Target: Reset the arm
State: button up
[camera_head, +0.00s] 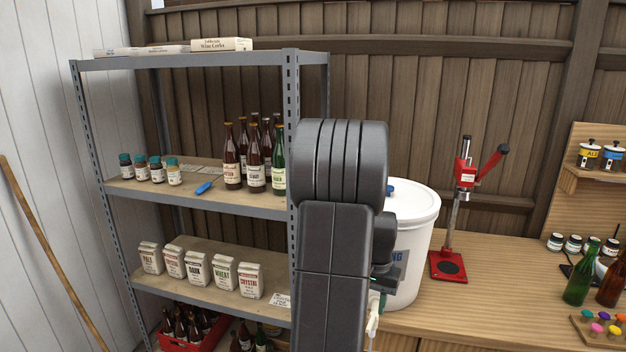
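My dark grey arm (340,210) stands upright in the middle of the camera_head view, in front of the shelf's right post and the white bucket. Its thick rounded joint is at the top. My gripper's fingers do not show, so I cannot see whether it holds anything. A small black part and a pale piece show at the arm's lower right edge; I cannot tell what the pale piece is.
A grey metal shelf (200,206) with bottles, jars and boxes stands left. Right of my arm, a lidded white bucket (418,232) and red bottle capper (448,264) stand on the wooden bench (500,300). Green (580,278) and brown bottles stand far right.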

notch_tip(320, 180, down, 6)
jog(key=shift+r+p, duration=0.15)
jog(key=shift+p, duration=0.2)
jog(key=shift+a, duration=0.1)
jog(key=shift+m, duration=0.3)
